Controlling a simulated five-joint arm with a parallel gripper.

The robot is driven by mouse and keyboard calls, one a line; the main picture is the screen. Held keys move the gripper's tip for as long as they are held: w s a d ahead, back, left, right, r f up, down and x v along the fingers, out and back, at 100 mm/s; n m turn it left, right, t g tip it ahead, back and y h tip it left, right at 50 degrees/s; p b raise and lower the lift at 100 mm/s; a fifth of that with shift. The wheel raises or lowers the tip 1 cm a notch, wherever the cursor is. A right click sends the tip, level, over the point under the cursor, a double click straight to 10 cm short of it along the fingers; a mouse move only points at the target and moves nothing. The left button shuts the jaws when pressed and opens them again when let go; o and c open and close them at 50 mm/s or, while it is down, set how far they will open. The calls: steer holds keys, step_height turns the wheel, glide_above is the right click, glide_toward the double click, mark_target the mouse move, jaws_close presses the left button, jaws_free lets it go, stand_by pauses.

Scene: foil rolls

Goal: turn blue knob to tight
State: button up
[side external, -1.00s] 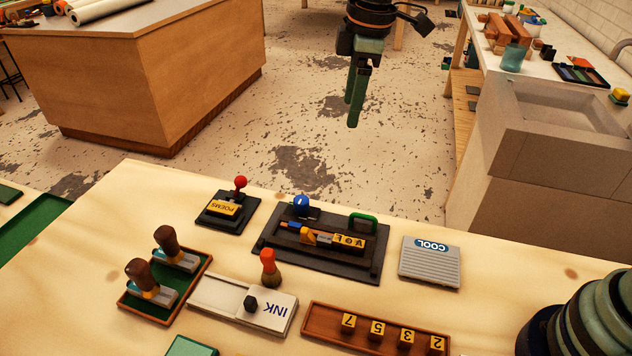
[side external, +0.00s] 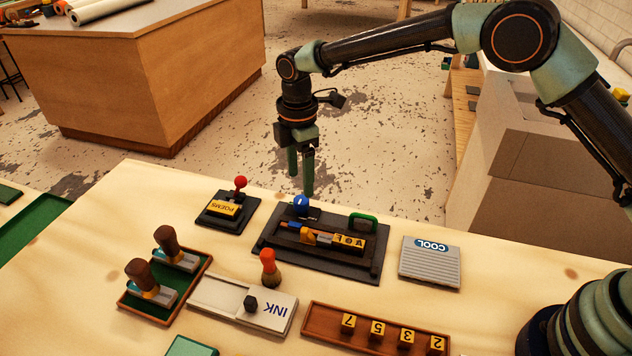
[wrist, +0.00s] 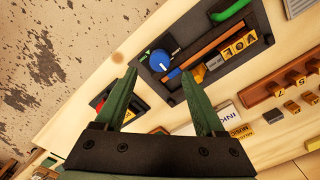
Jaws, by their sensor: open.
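The blue knob (side external: 301,203) stands at the back left corner of a dark press frame (side external: 367,264) on the wooden table. In the wrist view the knob (wrist: 159,62) is a round blue disc with a white mark on top, and a small green mark and a red mark lie beside it. My gripper (side external: 301,186) points down just above and behind the knob, with its two green fingers apart and nothing between them. In the wrist view the gripper (wrist: 168,80) has the knob ahead, near the gap between its fingertips. They look apart from it.
In the frame lie letter blocks (side external: 345,241) and a green handle (side external: 364,222). A red-knobbed lever (side external: 240,184) stands to the left on the POEMS block's base. A grey COOL plate (side external: 430,262) lies right. An orange-topped dabber (side external: 268,266) and INK box (side external: 270,308) sit in front.

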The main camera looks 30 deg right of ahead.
mark_target(302, 199)
steer(key=shift+f, duration=2.8)
jaws_close()
